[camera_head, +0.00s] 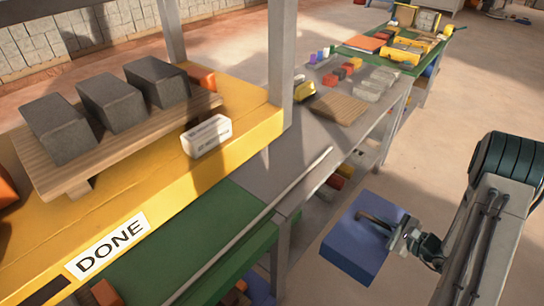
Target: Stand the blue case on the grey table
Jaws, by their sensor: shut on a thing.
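The blue case (358,247) hangs in the air at the lower right, beyond the front edge of the grey table (290,143). It is tilted and apart from the table. My gripper (392,225) is shut on the case at its brown handle, on the case's upper right side. The fingertips are small and partly hidden. The grey table stands in the middle, with a clear grey surface in its near part.
A pale rail (270,205) runs along the table's near side. A grey post (281,60) rises at the table's left. A wooden board (340,108) and several small blocks lie farther back. The yellow bench (180,185) at left holds dark blocks and a white box (207,136).

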